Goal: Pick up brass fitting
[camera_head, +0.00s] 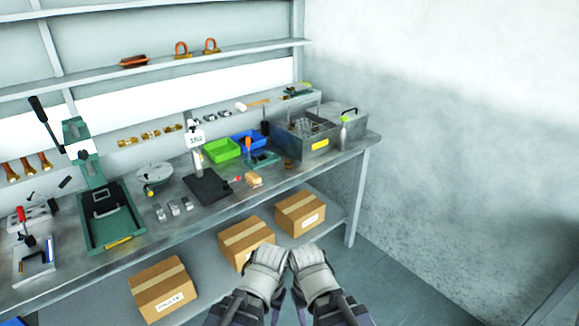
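Several small brass fittings (150,134) sit in a row along the back of the workbench, left of some grey metal pieces. A small brass-coloured piece (288,164) also lies near the bench's front, before the metal bin; I cannot tell if it is a fitting. My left gripper (285,254) and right gripper (297,253) are side by side at the bottom centre, in front of the bench and apart from the brass pieces. I see no object in them, and their fingertips are too unclear to tell open from shut.
The workbench (225,210) carries a green press (112,222), a dark-based gauge stand (207,187), a green bin (222,151), a blue bin (248,141) and a metal bin (318,146). Cardboard boxes (300,213) sit on the lower shelf. Floor (400,270) at right is clear.

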